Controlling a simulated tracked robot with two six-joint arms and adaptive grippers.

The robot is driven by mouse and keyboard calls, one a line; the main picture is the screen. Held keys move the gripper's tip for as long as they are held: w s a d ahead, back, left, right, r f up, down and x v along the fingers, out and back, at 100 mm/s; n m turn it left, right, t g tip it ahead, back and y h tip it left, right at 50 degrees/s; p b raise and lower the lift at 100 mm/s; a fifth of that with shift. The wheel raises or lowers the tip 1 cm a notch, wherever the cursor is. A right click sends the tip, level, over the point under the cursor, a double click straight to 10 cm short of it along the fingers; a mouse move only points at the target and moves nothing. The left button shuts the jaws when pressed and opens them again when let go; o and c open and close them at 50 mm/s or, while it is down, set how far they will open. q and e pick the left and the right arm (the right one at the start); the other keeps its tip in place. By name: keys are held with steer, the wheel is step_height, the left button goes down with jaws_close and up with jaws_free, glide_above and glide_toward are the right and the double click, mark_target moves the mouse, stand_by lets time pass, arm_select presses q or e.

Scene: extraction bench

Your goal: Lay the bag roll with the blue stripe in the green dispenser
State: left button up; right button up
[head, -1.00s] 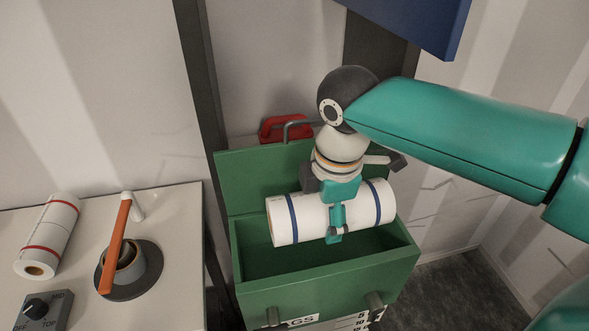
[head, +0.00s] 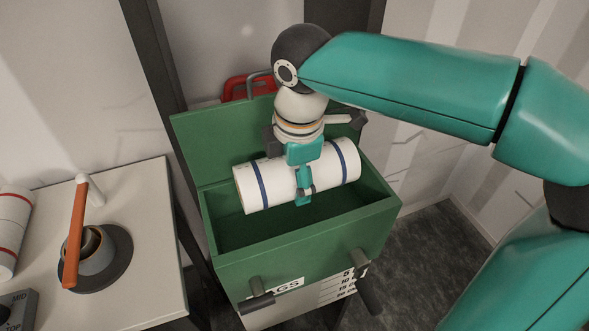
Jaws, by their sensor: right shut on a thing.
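The white bag roll with blue stripes (head: 215,188) is held across the open top of the green dispenser (head: 300,247). My right gripper (head: 305,190) is shut around the roll's middle from above. The roll lies nearly level, its right end a little higher in the picture. It is over the dispenser's opening; I cannot tell whether it touches the walls. The dispenser's green lid stands open behind it. My left gripper is not in view.
A white table (head: 145,235) at left bears a red-striped roll (head: 10,235), a pot on a dark round base (head: 118,262) with an orange-handled tool (head: 74,235), and a grey control box (head: 18,310). A red object (head: 238,88) sits behind the dispenser.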

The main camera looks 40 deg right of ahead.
steer(key=o, duration=1.3)
step_height(320, 180, up, 10)
steer(key=p, duration=0.9)
